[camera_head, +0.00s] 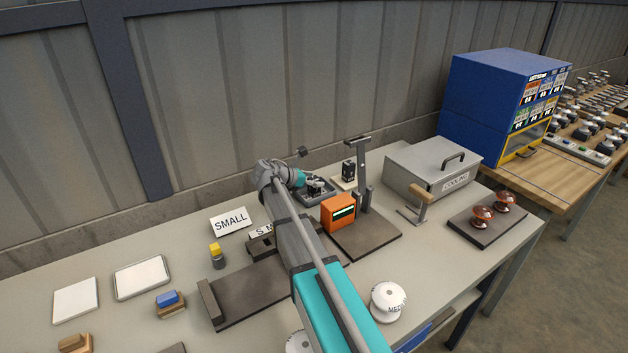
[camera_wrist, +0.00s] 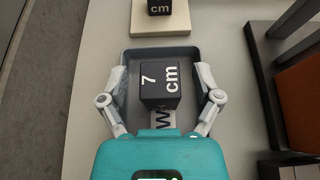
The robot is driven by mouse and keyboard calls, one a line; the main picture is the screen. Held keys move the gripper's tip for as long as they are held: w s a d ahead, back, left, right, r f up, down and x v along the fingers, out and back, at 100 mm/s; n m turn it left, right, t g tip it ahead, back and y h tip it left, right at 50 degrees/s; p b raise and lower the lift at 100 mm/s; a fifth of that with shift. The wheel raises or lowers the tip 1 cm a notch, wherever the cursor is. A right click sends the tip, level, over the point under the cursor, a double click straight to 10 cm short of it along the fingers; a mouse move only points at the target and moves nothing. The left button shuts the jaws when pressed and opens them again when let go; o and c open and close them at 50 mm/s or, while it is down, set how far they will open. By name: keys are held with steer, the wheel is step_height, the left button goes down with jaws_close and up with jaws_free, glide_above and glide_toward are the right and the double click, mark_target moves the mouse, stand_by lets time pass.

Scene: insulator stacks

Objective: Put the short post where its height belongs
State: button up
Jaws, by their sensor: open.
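A black block (camera_wrist: 160,86) marked "7 cm" stands inside a shallow dark grey tray (camera_wrist: 135,57) in the wrist view. My gripper (camera_wrist: 160,80) is open, with one finger on each side of this block and a visible gap on both sides. A pale label ending in "W" lies partly hidden by the block. A second black block (camera_wrist: 160,6) marked "cm" stands on a cream pad (camera_wrist: 177,25) beyond the tray. In the head view the tray (camera_head: 322,200), my gripper (camera_head: 316,184) and the block (camera_head: 348,168) on its pad (camera_head: 342,184) are at the back of the table.
An orange device (camera_head: 338,213) stands close right of the tray, beside an upright stand (camera_head: 362,165) on a dark base. A grey lidded "COOLING" box (camera_head: 425,168) is further right. A "SMALL" sign (camera_head: 230,221) and pale trays (camera_head: 142,278) are left. White "MED" spool (camera_head: 387,301) is in front.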

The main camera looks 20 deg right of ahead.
steer(key=shift+r, duration=0.2)
steer(key=p+v, duration=0.5)
steer(key=v, duration=0.7)
steer(key=shift+f, duration=0.1)
stand_by(0.3)
